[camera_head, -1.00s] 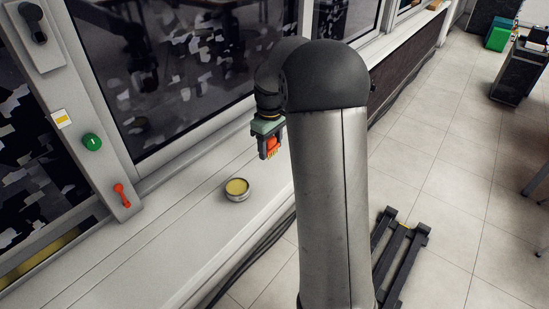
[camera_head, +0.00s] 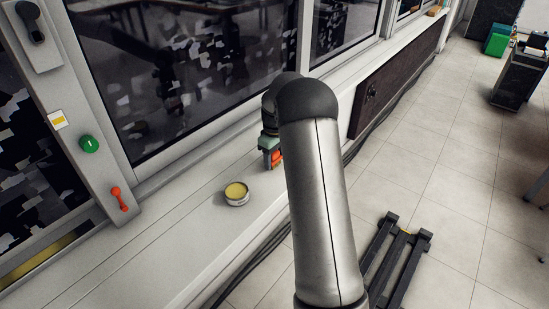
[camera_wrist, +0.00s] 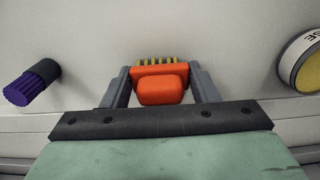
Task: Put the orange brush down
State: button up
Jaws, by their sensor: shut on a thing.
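The orange brush (camera_wrist: 160,88) has an orange body and a row of yellowish bristles at its far edge in the wrist view. My gripper (camera_wrist: 162,75) is shut on it, with a grey finger at each side. In the head view my gripper (camera_head: 272,163) is close over the white ledge (camera_head: 190,240), and a bit of orange shows there beside my arm. My arm hides much of the gripper and brush in that view. I cannot tell whether the brush touches the ledge.
A round tin with a yellow top (camera_head: 236,193) stands on the ledge left of my gripper; it also shows in the wrist view (camera_wrist: 306,66). Dark windows (camera_head: 190,70) rise behind the ledge.

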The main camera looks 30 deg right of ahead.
jog(key=o, duration=0.9)
jog(key=shift+f, duration=0.1)
